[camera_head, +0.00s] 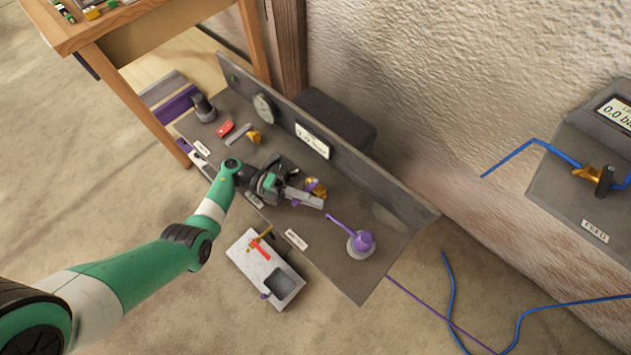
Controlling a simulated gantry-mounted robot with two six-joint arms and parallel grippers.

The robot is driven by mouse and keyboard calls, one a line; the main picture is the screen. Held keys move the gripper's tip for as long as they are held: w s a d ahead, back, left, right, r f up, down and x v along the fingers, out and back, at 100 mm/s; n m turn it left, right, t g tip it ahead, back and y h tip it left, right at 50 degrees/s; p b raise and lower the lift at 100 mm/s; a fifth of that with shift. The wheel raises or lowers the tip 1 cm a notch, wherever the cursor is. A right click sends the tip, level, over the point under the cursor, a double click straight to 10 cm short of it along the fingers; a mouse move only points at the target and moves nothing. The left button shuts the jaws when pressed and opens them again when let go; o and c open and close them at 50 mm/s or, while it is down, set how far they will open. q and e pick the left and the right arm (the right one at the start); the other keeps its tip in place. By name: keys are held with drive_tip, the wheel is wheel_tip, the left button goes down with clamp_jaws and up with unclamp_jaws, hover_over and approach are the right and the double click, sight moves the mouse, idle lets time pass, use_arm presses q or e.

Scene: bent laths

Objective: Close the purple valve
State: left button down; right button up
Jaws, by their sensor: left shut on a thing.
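A small brass valve with purple parts (317,186) stands on the grey bench panel, in front of its upright back plate. My left gripper (308,199) reaches over the panel from the left and is shut at this valve. The fingers hide much of the valve, so its handle position cannot be told. A purple round knob with a purple rod (363,240) sits on a pale round base further right, apart from the gripper. My right gripper is not in view.
The upright plate (372,190) carries a round gauge (264,108) and a display (312,140). A red block (225,129) and another brass fitting (254,137) lie left. A purple hose (425,305) and blue hose (450,290) trail on the floor.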

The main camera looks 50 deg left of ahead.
use_arm(q)
drive_tip(key=c, duration=0.9)
unclamp_jaws()
drive_tip(key=v, duration=1)
drive_tip(key=shift+w+b, duration=0.15)
drive_tip(key=shift+b, duration=0.15)
drive_tip(key=shift+v, duration=0.9)
drive_tip(key=shift+d, duration=0.1)
